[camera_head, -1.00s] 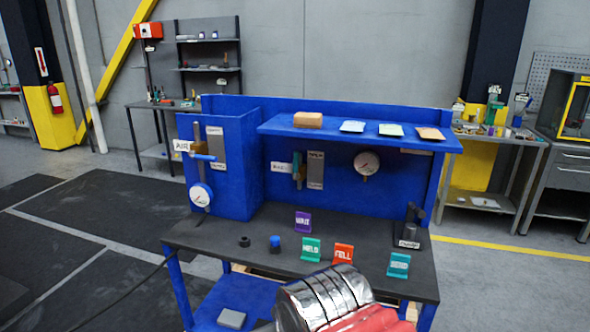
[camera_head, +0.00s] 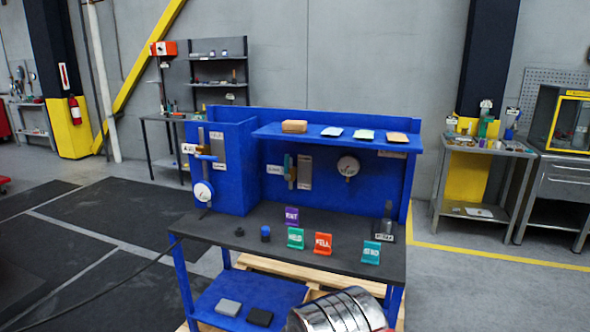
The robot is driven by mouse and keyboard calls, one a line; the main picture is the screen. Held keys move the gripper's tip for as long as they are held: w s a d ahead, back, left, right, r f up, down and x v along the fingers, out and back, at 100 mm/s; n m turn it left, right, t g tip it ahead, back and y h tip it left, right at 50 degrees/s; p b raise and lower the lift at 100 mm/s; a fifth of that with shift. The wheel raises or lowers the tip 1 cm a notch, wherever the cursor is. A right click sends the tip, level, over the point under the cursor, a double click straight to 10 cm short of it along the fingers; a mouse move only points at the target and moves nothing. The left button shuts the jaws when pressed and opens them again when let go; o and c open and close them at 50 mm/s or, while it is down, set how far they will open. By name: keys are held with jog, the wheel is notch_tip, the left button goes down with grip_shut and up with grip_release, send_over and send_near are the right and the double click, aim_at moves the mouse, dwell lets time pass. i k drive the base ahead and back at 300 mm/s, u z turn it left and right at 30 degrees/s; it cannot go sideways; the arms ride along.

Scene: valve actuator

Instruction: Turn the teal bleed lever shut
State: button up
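A small upright teal piece (camera_head: 287,164), which looks like the bleed lever, is on the blue bench's back panel under the shelf. A brownish part (camera_head: 293,174) and a pale upright plate (camera_head: 305,172) are beside it. A white label (camera_head: 274,170) is to its left, too small to read. The lever's exact angle is too small to tell. My gripper is not in view; only a shiny ribbed cylinder, apparently part of my arm, shows at the bottom edge, well away from the lever.
A blue-handled valve (camera_head: 205,157) with an AIR label and another gauge (camera_head: 203,191) is at left. Purple, green, orange and teal tags (camera_head: 369,253) stand on the dark benchtop (camera_head: 230,222). A blue shelf (camera_head: 340,145) overhangs the lever.

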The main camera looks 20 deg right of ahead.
aim_at(286, 176)
jog(key=k, duration=0.7)
jog(key=u, duration=0.3)
jog(key=i, duration=2.05)
jog(key=z, duration=0.95)
jog(key=i, duration=0.4)
jog(key=z, duration=0.1)
